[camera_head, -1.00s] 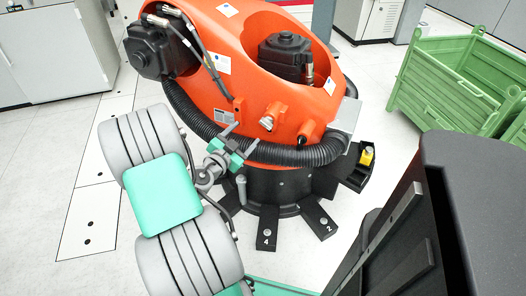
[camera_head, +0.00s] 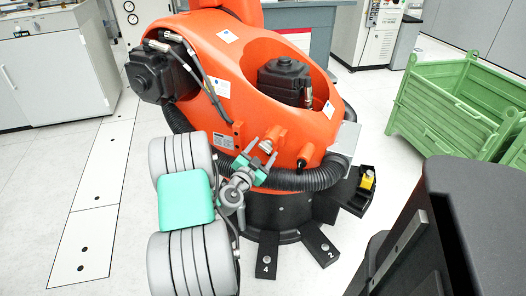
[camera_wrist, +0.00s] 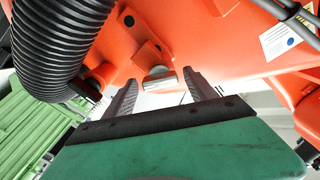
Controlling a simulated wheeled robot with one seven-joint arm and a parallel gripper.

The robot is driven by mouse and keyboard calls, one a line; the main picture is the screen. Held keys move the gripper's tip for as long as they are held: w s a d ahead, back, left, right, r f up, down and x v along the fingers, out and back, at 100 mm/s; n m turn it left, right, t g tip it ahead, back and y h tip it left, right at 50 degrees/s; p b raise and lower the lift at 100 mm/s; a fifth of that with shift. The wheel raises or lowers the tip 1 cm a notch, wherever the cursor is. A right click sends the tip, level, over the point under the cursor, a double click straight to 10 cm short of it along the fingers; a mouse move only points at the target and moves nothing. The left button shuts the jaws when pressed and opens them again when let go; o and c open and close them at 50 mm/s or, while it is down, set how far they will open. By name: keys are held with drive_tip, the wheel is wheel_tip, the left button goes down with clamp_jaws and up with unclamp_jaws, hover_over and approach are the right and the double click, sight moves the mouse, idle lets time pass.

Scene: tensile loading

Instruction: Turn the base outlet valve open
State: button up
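The orange machine (camera_head: 262,100) stands on a black round base (camera_head: 283,212). An orange block (camera_head: 279,132) with a silver cylindrical end (camera_head: 265,146) sticks out low on its front; this looks like the outlet fitting, though no handle shows clearly. In the wrist view the silver end (camera_wrist: 158,77) lies between and just beyond the fingertips. My gripper (camera_head: 262,144) is open, with its two grey fingers apart on either side of it; the wrist view shows both fingers (camera_wrist: 159,85) with nothing gripped. Contact cannot be told.
A black corrugated hose (camera_head: 300,180) curves close below the fitting; it shows large in the wrist view (camera_wrist: 62,45). An orange stub with a dark end (camera_head: 306,157) sits to the right. A green crate (camera_head: 450,110) stands at right. White floor is open at left.

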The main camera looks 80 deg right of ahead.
drive_tip(key=c, duration=1.2)
drive_tip(key=shift+s+f+n, duration=0.1)
drive_tip(key=shift+n, duration=0.2)
drive_tip(key=n+b, duration=0.1)
drive_tip(key=n, duration=0.2)
drive_tip(key=shift+n+b, duration=0.35)
drive_tip(key=shift+n, duration=0.05)
drive_tip(key=n, duration=0.6)
drive_tip(key=n+p, duration=0.1)
drive_tip(key=n, duration=0.5)
drive_tip(key=shift+n, duration=0.3)
drive_tip(key=n+p, duration=0.2)
drive_tip(key=n, duration=0.3)
drive_tip(key=shift+s, duration=0.1)
drive_tip(key=shift+n, duration=0.3)
